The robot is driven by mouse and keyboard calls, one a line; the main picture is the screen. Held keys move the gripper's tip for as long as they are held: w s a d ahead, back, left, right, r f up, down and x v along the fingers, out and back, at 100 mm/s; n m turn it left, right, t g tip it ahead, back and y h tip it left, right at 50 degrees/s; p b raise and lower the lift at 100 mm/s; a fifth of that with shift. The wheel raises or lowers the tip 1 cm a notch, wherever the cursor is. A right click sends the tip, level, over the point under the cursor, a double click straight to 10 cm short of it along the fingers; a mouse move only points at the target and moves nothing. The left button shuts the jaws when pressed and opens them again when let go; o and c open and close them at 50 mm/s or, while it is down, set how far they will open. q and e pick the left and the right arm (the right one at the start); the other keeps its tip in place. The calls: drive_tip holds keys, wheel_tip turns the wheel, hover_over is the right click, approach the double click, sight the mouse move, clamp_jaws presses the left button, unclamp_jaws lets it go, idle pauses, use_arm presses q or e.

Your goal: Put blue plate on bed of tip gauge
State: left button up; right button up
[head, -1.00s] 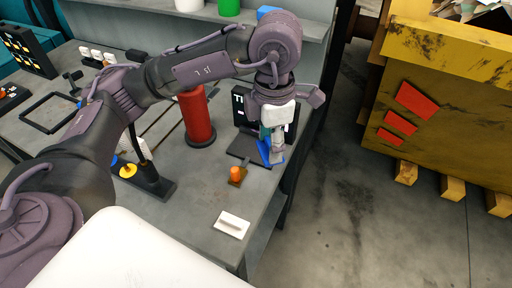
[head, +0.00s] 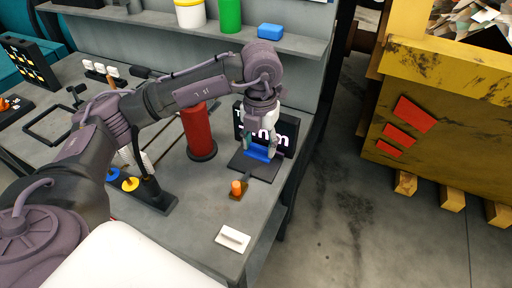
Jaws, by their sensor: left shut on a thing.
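My left gripper (head: 261,148) points down over the tip gauge, near the right edge of the table. It is shut on the blue plate (head: 258,153), which shows low between its fingers. The tip gauge has a dark flat bed (head: 247,166) and a black upright panel (head: 287,135) with white markings behind it. The blue plate is over the back part of the bed; I cannot tell whether it touches the bed. The gripper hides part of the panel. My right gripper is not in view.
An orange knob (head: 237,187) stands in front of the bed. A red cylinder (head: 197,130) stands to the left. A shelf with a blue box (head: 270,31) is behind. The table between is clear.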

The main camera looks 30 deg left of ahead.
sight(256, 161)
use_arm(q)
drive_tip(key=shift+w+a+f+p, duration=0.3)
drive_tip(key=shift+w+a+f, duration=0.55)
drive_tip(key=shift+w+a, duration=0.1)
wheel_tip(256, 161, down, 3)
drive_tip(key=shift+f+p, duration=0.1)
drive_tip(key=shift+p, duration=0.6)
drive_tip(key=shift+f, duration=0.4)
drive_tip(key=shift+f, duration=0.15)
drive_tip(key=o, duration=1.3)
drive_tip(key=shift+c, duration=0.2)
